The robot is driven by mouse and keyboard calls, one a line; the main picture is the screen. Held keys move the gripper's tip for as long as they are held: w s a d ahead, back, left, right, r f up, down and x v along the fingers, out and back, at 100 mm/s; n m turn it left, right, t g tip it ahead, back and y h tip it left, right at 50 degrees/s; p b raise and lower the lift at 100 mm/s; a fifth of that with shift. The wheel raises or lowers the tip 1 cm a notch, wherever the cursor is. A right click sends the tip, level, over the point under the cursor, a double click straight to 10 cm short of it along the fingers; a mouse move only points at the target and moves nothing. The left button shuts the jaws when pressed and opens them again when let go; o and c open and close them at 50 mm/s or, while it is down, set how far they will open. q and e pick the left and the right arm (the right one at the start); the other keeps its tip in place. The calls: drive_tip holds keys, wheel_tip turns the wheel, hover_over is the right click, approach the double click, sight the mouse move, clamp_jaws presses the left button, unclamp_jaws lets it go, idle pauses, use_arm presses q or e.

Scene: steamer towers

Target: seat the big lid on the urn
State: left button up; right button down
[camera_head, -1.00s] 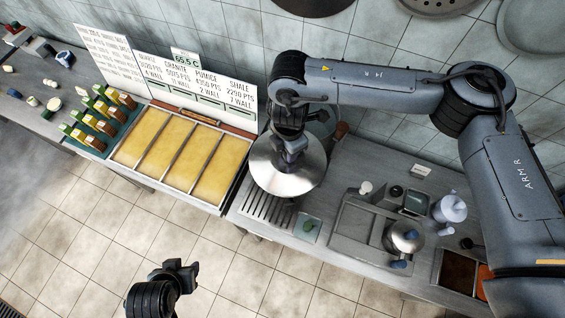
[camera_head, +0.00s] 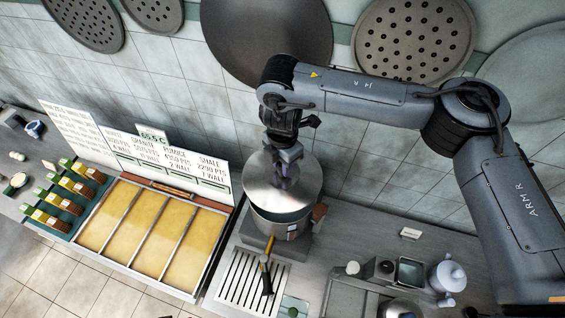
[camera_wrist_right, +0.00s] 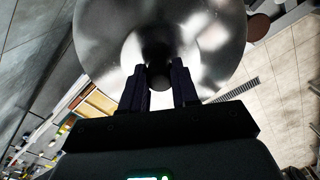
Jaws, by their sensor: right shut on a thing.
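The big lid (camera_head: 262,193) is a shiny steel disc. My right gripper (camera_head: 287,171) is shut on its dark central knob, which the right wrist view shows between the two fingers (camera_wrist_right: 159,76). The lid (camera_wrist_right: 206,62) hangs above the urn (camera_head: 293,232), a steel pot on the counter. Part of the urn's open mouth shows below the lid's lower edge, so the lid is apart from the rim there. The lid hides the far side of the rim. My left gripper is not in view.
A slotted drain grate (camera_head: 238,283) lies in front of the urn, with a yellow-and-black handled piece (camera_head: 266,274) over it. The yellow-filled tray (camera_head: 150,232) is at left. A kettle (camera_head: 447,276) and small containers stand at right. The wall with hanging round plates is behind.

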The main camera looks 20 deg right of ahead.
drive_tip(key=shift+w+d, duration=0.15)
drive_tip(key=shift+w, duration=0.1)
drive_tip(key=shift+s, duration=0.1)
idle(0.3)
drive_tip(key=shift+p, duration=0.4)
drive_tip(key=shift+f+b, duration=1)
drive_tip(key=shift+f, duration=0.7)
drive_tip(key=shift+f+b, duration=0.3)
drive_tip(key=shift+f, duration=0.45)
